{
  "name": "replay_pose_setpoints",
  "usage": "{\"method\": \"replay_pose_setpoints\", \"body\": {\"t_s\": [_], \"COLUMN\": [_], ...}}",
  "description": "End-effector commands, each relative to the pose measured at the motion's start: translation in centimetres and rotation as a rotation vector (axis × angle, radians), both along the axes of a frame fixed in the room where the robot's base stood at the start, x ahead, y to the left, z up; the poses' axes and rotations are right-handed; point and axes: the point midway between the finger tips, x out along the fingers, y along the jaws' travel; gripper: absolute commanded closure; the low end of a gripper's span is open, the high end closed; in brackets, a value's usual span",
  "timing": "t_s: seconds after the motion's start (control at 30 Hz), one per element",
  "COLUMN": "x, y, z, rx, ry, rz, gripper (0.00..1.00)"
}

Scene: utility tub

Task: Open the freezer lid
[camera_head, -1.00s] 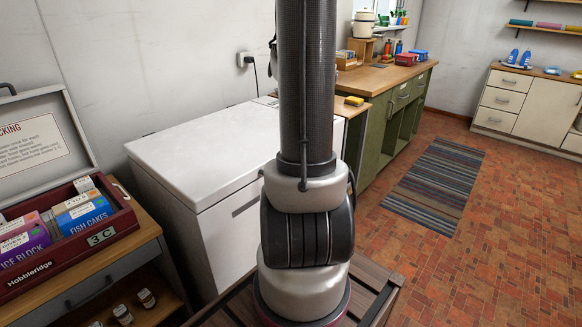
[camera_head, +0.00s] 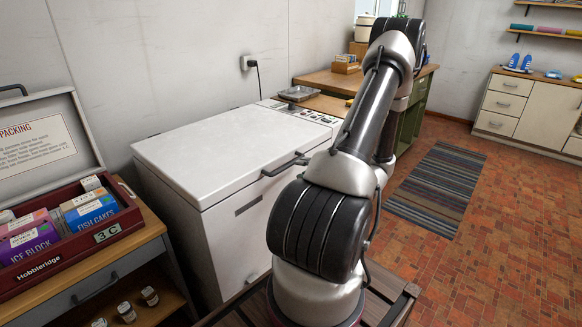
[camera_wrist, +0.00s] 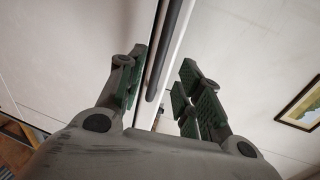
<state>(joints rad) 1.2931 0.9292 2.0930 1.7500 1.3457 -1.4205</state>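The white chest freezer has its lid (camera_head: 225,145) shut and flat. A dark bar handle (camera_head: 285,166) stands out at the lid's front edge, partly beside my arm. A control panel (camera_head: 305,113) is at the freezer's far right end. My gripper (camera_wrist: 160,85) is open and empty in the wrist view, with two green-padded fingers apart. My gripper is hidden behind my arm in the head view.
A wooden cabinet (camera_head: 150,252) with an open red case (camera_head: 70,250) of boxes stands left of the freezer. A metal tray (camera_head: 298,93) lies behind its right end. A green workbench (camera_head: 412,105) and striped rug (camera_head: 437,185) are to the right. Brick floor (camera_head: 500,230) is free there.

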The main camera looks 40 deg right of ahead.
Motion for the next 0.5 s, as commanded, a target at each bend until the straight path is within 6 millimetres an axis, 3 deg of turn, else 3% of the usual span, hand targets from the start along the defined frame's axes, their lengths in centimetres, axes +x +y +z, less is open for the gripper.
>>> {"method": "replay_pose_setpoints", "body": {"t_s": [0.17,0.5], "x": [1.5,6.7], "y": [0.2,0.7], "z": [-0.3,-1.4], "rx": [-0.035,-0.032], "ry": [-0.003,-0.002], "rz": [0.012,0.014], "gripper": [0.65,0.65]}}
